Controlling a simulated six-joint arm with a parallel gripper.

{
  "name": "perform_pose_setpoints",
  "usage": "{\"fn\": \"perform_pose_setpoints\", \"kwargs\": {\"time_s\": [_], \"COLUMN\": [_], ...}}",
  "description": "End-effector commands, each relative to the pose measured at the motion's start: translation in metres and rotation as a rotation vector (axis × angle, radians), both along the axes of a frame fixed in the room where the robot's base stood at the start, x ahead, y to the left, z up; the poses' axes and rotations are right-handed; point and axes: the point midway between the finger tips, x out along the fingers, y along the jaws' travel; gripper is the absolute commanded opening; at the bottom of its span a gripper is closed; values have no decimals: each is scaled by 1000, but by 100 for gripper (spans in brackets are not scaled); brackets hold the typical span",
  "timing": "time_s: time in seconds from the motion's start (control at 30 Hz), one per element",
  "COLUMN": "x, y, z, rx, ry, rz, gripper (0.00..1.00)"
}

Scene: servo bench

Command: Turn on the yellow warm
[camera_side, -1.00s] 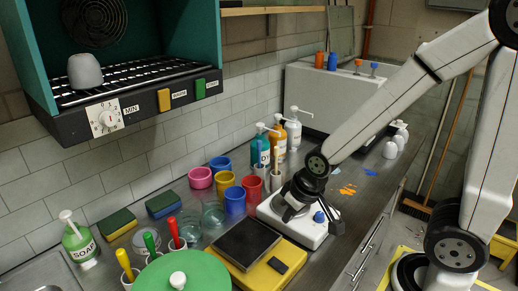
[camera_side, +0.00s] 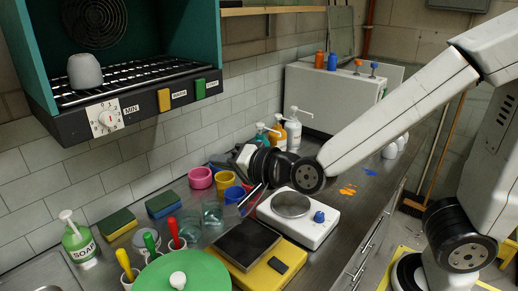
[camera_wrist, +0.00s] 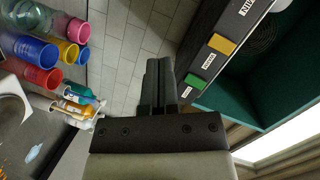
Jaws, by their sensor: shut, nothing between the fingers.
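The yellow switch (camera_side: 164,100) is on the black front panel of the teal hooded unit (camera_side: 207,40), with a small label beside it. It also shows in the wrist view (camera_wrist: 222,43), to the upper right of my fingers. A green switch (camera_side: 200,88) sits to its right in the side view and also shows in the wrist view (camera_wrist: 195,82). My gripper (camera_side: 240,156) is shut and empty, in the air above the bench, below and to the right of the panel. Its dark fingers (camera_wrist: 158,70) point toward the tiled wall, apart from both switches.
A white dial (camera_side: 104,118) is at the panel's left. Below my gripper stand coloured cups (camera_side: 200,178), glass beakers and a white hotplate (camera_side: 298,218). Pump bottles (camera_side: 292,130) stand close behind the gripper. Free air lies between gripper and panel.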

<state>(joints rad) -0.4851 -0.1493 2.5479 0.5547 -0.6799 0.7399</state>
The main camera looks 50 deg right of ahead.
Motion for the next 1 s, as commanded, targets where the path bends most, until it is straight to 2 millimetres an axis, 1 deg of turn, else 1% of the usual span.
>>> {"fn": "perform_pose_setpoints", "kwargs": {"time_s": [0.03, 0.2, 0.4, 0.6, 1.0], "x": [-2, -9, -19, -24, -24], "y": [4, 11, 12, 11, 11], "z": [10, 40, 66, 76, 77], "rx": [52, 236, 403, 478, 485], "ry": [-37, -160, -263, -309, -314], "rz": [-14, -76, -127, -150, -153], "gripper": [0, 0, 0, 0, 0]}}
